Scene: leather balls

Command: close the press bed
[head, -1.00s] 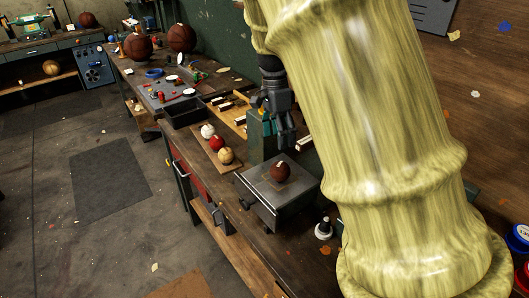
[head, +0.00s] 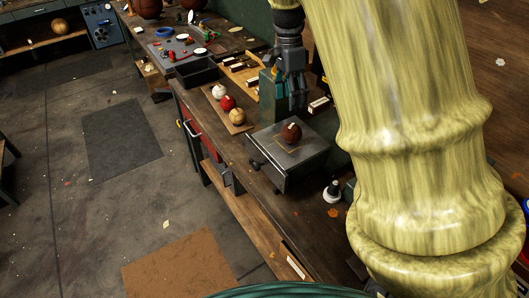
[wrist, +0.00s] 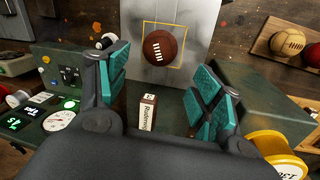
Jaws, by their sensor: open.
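In the wrist view the bed (wrist: 190,70) and ball (wrist: 160,47) lie ahead of my fingers. My gripper (head: 298,103) is above and behind the bed, beside the green body, pointing down. In the wrist view my gripper (wrist: 165,95) is open with teal pads apart and nothing between them.
A wooden board (head: 240,125) with white, red and tan balls lies left of the bed. A black tray (head: 197,72) is farther back. A small labelled box (wrist: 148,112) shows between my fingers in the wrist view.

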